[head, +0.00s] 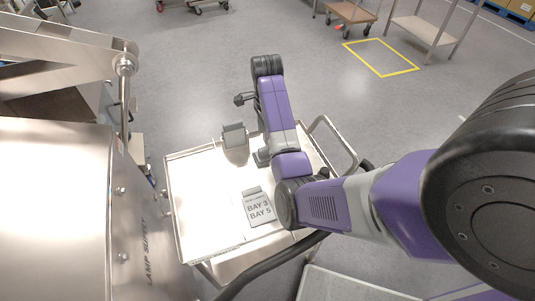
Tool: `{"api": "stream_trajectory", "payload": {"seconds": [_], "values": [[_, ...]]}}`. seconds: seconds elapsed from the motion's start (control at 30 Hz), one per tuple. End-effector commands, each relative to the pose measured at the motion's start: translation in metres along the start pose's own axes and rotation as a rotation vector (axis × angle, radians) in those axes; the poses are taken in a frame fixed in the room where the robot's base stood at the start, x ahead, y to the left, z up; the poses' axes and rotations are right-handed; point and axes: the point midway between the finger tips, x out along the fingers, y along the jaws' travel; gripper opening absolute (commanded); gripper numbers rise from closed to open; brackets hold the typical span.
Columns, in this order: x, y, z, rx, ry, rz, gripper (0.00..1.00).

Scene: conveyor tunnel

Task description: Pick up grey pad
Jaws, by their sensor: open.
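A flat grey pad (258,210) with dark lettering "BAY 3 BAY 5" and a darker tab at its top edge lies on the white tray of a cart (195,222). My arm reaches in from the right and bends upward past the pad's right side. My gripper (242,99) is a small dark shape at the far end of the arm, well beyond the pad and apart from it. It is open, with nothing seen in it. Its fingers are small and partly hidden by my arm.
A dark grey block-like object (234,137) stands at the tray's back edge. A metal machine housing (55,200) rises close on the left. The cart has a rail handle (334,140) at right. Behind lies open floor with a yellow-marked square (380,57) and trolleys.

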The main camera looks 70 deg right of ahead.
Motion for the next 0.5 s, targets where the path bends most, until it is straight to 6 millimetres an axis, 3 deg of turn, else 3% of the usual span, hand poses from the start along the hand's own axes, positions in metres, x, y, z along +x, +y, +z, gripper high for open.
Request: {"api": "stream_trajectory", "payload": {"seconds": [0.5], "values": [[0.052, -0.001, -0.003, 0.017, 0.000, 0.003, 0.73]]}}
